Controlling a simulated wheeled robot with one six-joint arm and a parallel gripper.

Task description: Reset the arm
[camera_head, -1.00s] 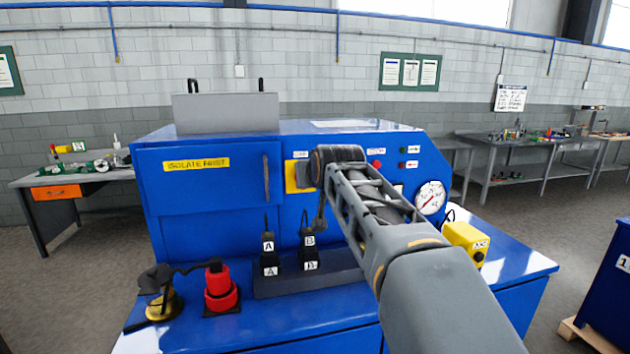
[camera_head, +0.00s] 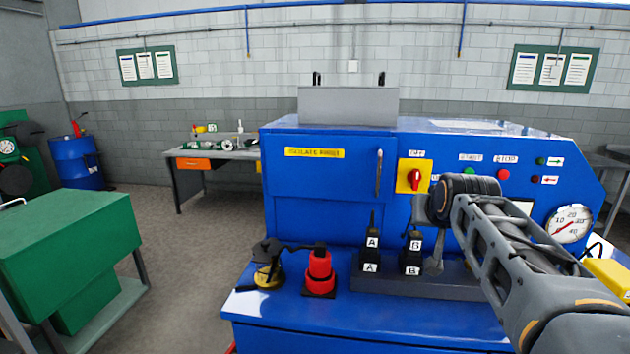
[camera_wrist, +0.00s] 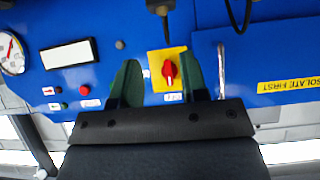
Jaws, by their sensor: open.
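My arm reaches in from the right in the head view. My gripper (camera_head: 430,235) is small and partly hidden there behind the wrist, in front of the blue machine's panel. In the wrist view my gripper (camera_wrist: 162,75) shows two dark green fingers spread apart with nothing between them. Beyond them is the red rotary switch (camera_wrist: 169,71) on its yellow plate. In the head view this switch (camera_head: 415,178) is just left of my wrist, in plain sight. I cannot tell how far the fingers are from the panel.
The blue machine (camera_head: 320,205) has a gauge (camera_head: 569,224) at right. On its ledge stand black handsets A (camera_head: 371,243) and B (camera_head: 414,245), a red stepped piece (camera_head: 319,272) and a yellow-based item (camera_head: 268,277). A green cabinet (camera_head: 70,225) stands left; floor between is clear.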

